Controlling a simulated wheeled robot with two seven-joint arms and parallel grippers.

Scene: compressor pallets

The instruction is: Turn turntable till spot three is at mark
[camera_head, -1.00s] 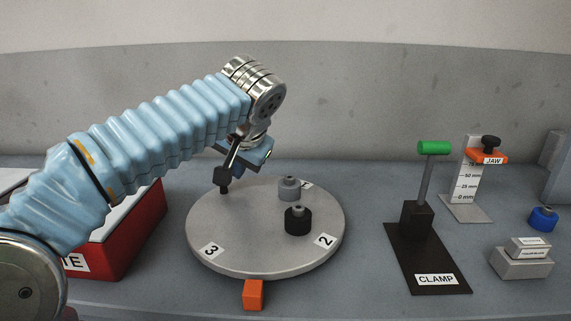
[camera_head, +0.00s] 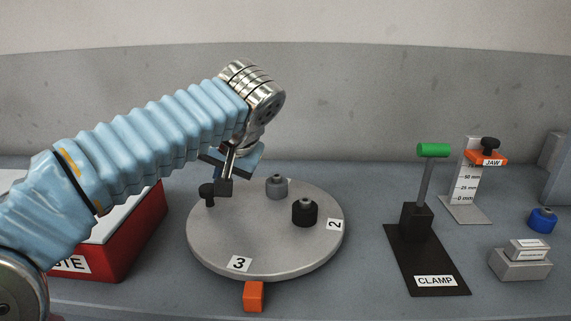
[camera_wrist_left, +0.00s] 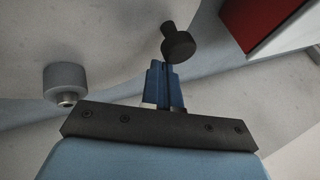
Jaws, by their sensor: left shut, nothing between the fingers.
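The turntable (camera_head: 270,255) is a round grey disc in the middle of the head view. Its label 3 (camera_head: 239,263) is at the front edge, slightly left of the orange mark (camera_head: 254,297), which sits at the disc's front. Label 2 (camera_head: 335,224) is at the right edge; label 1 does not show. A dark knob (camera_head: 207,190) stands at the disc's left rear. My left gripper (camera_head: 224,188) is shut and empty, just right of this knob. In the left wrist view, the knob (camera_wrist_left: 178,44) is just beyond the fingertips (camera_wrist_left: 166,72); contact is unclear. My right gripper is out of view.
A grey part (camera_head: 277,188) and a black part (camera_head: 304,212) stand on the disc. A red box (camera_head: 135,235) is close on the left. The clamp (camera_head: 418,220), jaw gauge (camera_head: 467,185), blue part (camera_head: 542,220) and grey blocks (camera_head: 520,262) stand on the right.

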